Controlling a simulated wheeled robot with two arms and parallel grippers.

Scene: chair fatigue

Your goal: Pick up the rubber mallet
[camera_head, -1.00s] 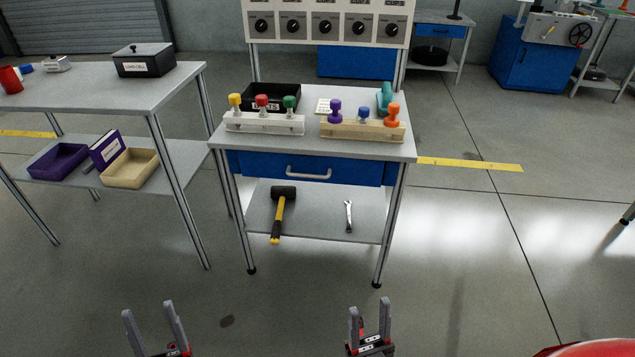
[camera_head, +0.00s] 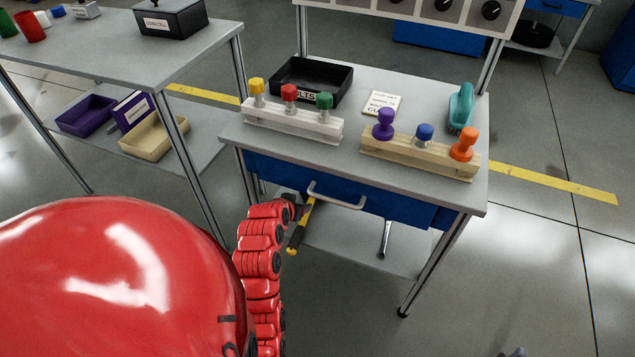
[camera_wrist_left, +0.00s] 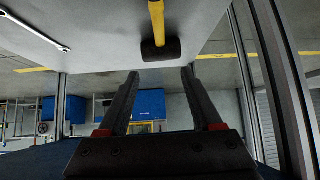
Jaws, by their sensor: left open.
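The rubber mallet lies on the lower shelf of the middle workbench. Its yellow and black handle (camera_head: 299,232) shows in the head view below the drawer, while its head is hidden there. My left arm reaches under the drawer and my left gripper (camera_head: 298,206) is mostly hidden by the arm and bench. In the left wrist view the mallet's black head (camera_wrist_left: 160,48) and yellow handle show just beyond the fingertips. My left gripper (camera_wrist_left: 161,74) is open, its fingers apart with nothing between them. At the head view's bottom edge only a small grey tip, probably my right gripper (camera_head: 515,352), shows.
A wrench (camera_head: 385,238) lies on the same shelf, right of the mallet. The blue drawer (camera_head: 400,205) with its handle hangs above. Bench legs (camera_head: 435,262) stand at the sides. The benchtop holds a black bin (camera_head: 335,85) and two racks of coloured knobs.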

